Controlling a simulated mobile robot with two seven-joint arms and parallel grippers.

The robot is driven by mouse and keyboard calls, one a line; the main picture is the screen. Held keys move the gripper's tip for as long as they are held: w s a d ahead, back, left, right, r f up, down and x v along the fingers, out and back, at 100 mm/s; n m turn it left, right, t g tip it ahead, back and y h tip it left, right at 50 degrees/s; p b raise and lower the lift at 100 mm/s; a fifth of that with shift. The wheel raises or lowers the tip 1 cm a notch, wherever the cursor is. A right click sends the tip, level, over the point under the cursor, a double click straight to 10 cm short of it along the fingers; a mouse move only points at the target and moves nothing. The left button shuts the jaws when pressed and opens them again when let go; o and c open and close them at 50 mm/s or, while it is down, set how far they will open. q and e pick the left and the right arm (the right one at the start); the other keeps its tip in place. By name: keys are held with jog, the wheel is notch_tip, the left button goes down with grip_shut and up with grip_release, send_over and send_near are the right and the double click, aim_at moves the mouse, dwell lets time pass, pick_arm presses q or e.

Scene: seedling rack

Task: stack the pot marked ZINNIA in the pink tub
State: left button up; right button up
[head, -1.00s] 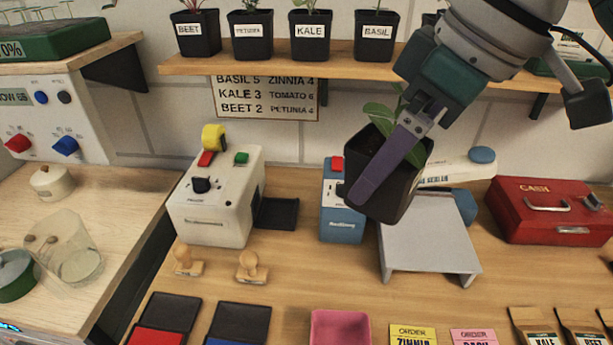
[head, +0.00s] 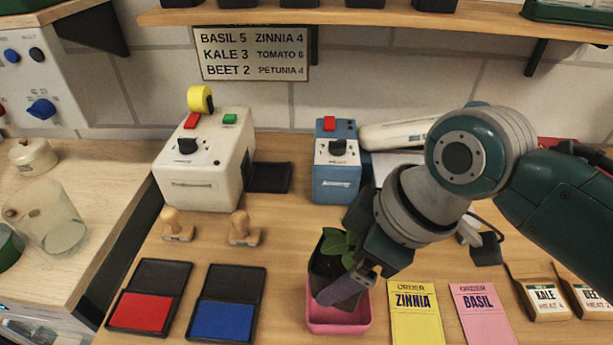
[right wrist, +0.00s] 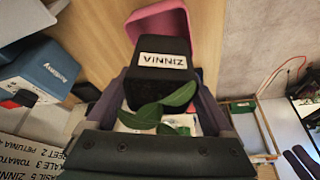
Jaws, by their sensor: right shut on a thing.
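The black pot (head: 326,267) holds a green-leaved seedling, and its white label reads ZINNIA, upside down, in the right wrist view (right wrist: 162,60). The pink tub (head: 340,327) sits on the bench at the front middle; its rim also shows behind the pot in the right wrist view (right wrist: 143,18). My right gripper (head: 341,284) is shut on the pot, with a finger on each side in the right wrist view (right wrist: 160,88). The pot is over or within the tub's opening; whether it touches the tub floor I cannot tell. My left gripper is not in view.
A yellow ZINNIA order card (head: 414,318) and a pink BASIL card (head: 480,312) lie right of the tub. Red (head: 140,312) and blue (head: 222,318) ink pads lie left. A blue machine (head: 336,172) and a white machine (head: 205,165) stand behind.

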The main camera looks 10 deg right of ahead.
jog(key=shift+f+b, duration=0.45)
jog(key=shift+f, duration=1.55)
jog(key=shift+f+b, duration=0.3)
jog(key=shift+f, duration=0.1)
jog(key=o, duration=1.3)
